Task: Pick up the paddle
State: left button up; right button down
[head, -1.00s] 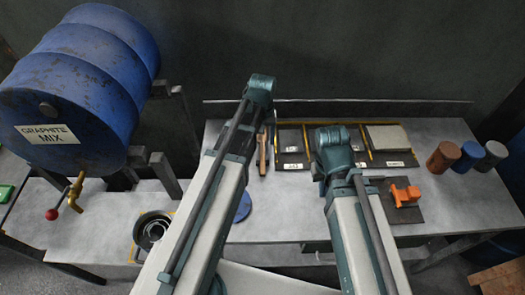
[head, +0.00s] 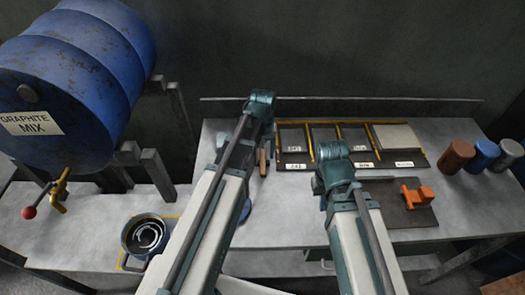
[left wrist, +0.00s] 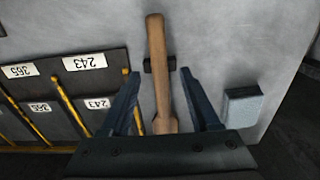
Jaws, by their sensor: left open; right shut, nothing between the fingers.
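The paddle (left wrist: 158,62) shows in the left wrist view as a long, light brown wooden piece over the grey bench. A dark block shows behind it. My left gripper (left wrist: 160,74) is open, its dark fingers on either side of the paddle with gaps on both sides. In the head view a small part of the paddle (head: 263,157) shows beside my left arm, left of the tray rack. The rest of it, and my left fingers, are hidden there by the arm. My right arm reaches over the bench, but its fingers are not visible.
A labelled tray rack (head: 293,165) stands right of the paddle. An orange object (head: 416,197) rests on a dark plate. Several cylinders (head: 457,155) stand at the right. A blue graphite drum (head: 100,50) is at the left, with a round pot (head: 133,250) below.

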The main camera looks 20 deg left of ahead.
pick_arm(q)
notch_tip(320, 180, down, 2)
jog(key=shift+f+b, duration=0.1)
jog(key=shift+b, duration=0.45)
grip_shut()
